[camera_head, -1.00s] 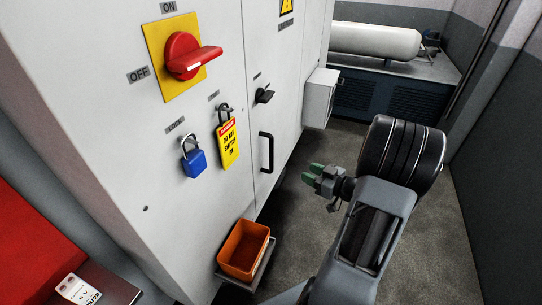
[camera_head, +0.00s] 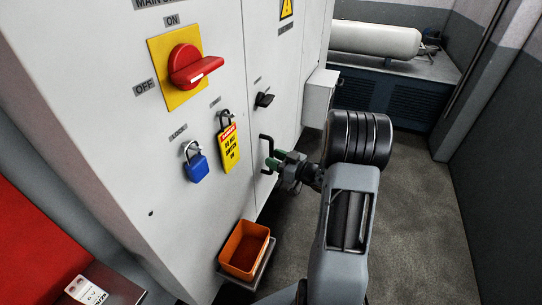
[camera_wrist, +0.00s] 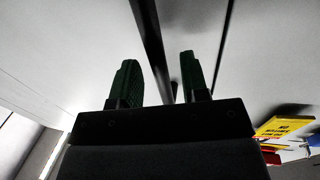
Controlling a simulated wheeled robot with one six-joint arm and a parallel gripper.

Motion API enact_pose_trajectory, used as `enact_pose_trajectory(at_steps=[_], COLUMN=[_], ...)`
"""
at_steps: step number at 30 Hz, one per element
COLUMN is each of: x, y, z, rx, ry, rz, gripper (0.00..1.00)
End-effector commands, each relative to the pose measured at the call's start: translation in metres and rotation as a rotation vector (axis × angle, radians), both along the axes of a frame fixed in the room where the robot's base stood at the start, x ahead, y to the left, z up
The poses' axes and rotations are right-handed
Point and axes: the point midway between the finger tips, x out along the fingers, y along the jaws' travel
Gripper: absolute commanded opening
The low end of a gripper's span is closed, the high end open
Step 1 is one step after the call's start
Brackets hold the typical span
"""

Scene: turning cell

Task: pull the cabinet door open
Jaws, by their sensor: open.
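The light grey cabinet door (camera_head: 290,105) has a black vertical bar handle (camera_head: 263,147) and a black turn latch (camera_head: 264,99) above it. The door looks shut. I cannot tell whether either finger touches the bar.
A red rotary switch (camera_head: 190,66) on a yellow plate, a blue padlock (camera_head: 196,166) and a yellow tag (camera_head: 229,148) are on the cabinet front to the left. An orange bin (camera_head: 244,252) sits low by the cabinet. The floor (camera_head: 415,220) to the right is clear.

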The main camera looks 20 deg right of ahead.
Motion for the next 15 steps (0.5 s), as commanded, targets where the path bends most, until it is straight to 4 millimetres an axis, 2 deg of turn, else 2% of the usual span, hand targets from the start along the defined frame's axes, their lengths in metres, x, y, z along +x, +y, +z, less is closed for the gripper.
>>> enact_pose_trajectory(at_steps=[6,15], x=[0.0119,0.0138], y=[0.0076,0.0084], z=[0.0000,-0.0002], rx=[0.000,0.000], ry=[0.000,0.000], rz=[0.001,-0.001], gripper=[0.41,0.41])
